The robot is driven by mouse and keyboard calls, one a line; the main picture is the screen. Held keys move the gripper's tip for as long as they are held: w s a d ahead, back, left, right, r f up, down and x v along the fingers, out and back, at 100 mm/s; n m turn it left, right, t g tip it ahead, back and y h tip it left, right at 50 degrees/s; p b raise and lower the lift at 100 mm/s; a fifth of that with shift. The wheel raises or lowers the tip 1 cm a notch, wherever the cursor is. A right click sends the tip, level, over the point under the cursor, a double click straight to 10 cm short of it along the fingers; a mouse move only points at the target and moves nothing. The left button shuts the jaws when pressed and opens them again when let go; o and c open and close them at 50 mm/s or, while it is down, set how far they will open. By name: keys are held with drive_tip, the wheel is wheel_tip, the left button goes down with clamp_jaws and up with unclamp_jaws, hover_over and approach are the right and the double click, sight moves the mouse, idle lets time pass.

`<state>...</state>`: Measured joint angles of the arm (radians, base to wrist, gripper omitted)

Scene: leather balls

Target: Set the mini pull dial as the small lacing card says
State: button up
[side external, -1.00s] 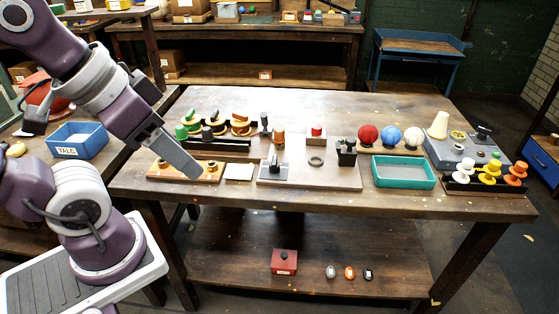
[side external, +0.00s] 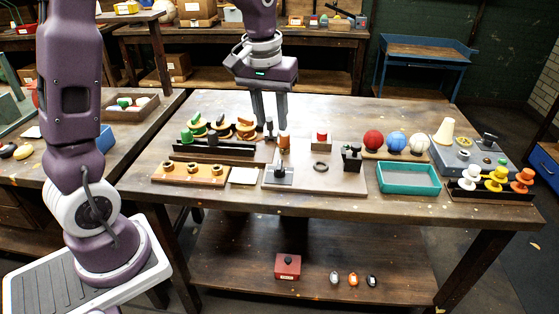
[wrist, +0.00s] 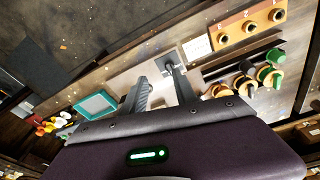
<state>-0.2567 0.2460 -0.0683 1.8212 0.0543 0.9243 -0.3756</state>
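My gripper (side external: 271,124) points down over the back of the table, its two fingers apart; they also show apart in the wrist view (wrist: 157,76). A dark upright post (side external: 269,127) and an orange-brown cylinder (side external: 284,142) stand at its fingertips; I cannot tell whether they touch. An orange strip with three brass-rimmed holes (side external: 190,173), perhaps the lacing card, lies at the front left; its numbered marks show in the wrist view (wrist: 247,25). Several dial-like knobs (side external: 217,125) stand behind; I cannot tell which is the mini pull dial.
A pale board (side external: 338,184) carries a grey-plated lever (side external: 279,175), a red button block (side external: 321,139), a black ring (side external: 321,166) and a black box (side external: 352,154). To the right are a teal tray (side external: 408,190), three balls (side external: 396,141), a grey panel (side external: 465,150) and coloured knobs (side external: 497,178).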

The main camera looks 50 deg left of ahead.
sight(279, 165)
drive_tip(key=w+a+f+n, duration=0.1)
drive_tip(key=w+f, duration=0.1)
drive_tip(key=f, duration=0.1)
drive_tip(key=w+a+f+g, duration=0.1)
drive_tip(key=w+a+f, duration=0.1)
drive_tip(key=f, duration=0.1)
drive_tip(key=w+a+f+n, duration=0.1)
drive_tip(key=w+a+f, duration=0.1)
drive_tip(key=f, duration=0.2)
drive_tip(key=shift+w+a+f+n+g+h, duration=0.1)
drive_tip(key=shift+w+a+n+g+h, duration=0.1)
drive_tip(key=shift+n+g+h, duration=0.1)
wheel_tip(279, 165, down, 8)
drive_tip(key=shift+w+a+r, duration=0.1)
drive_tip(key=shift+a, duration=0.05)
clamp_jaws()
